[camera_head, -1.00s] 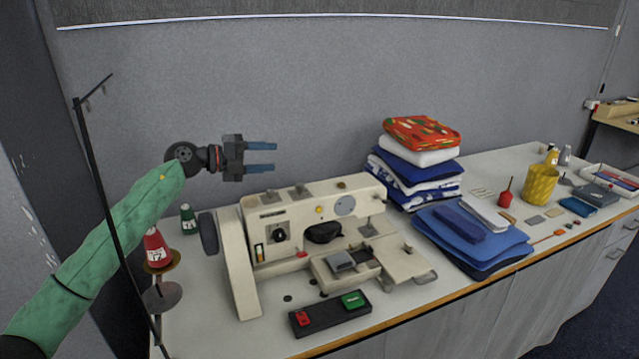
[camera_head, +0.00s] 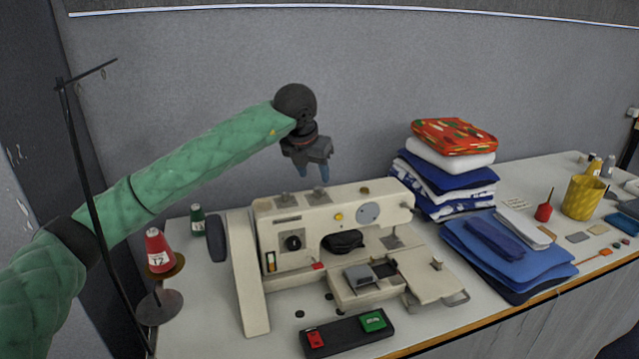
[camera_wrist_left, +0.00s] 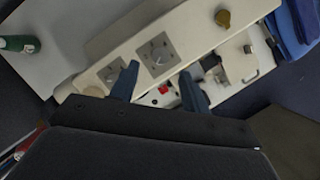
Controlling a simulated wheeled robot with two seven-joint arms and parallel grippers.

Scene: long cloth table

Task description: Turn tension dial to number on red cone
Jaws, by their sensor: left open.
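The cream sewing machine (camera_head: 283,215) stands on the table with a black dial (camera_head: 293,242) on its front face. Two square dial plates sit on its top, the left one (camera_head: 287,199) and the right one (camera_head: 317,197); which dial sets tension I cannot tell. My left gripper (camera_head: 313,172) is open and empty, pointing down above the machine's top. In the left wrist view, its fingertips (camera_wrist_left: 159,72) flank a marked dial (camera_wrist_left: 157,53), apparently above it. My right gripper is out of view.
A green cone (camera_head: 198,219) stands behind the red one. A thin black pole (camera_head: 97,205) rises at left. Folded cloth (camera_head: 446,170) is stacked right of the machine. A black box with red and green buttons (camera_head: 347,334) lies in front.

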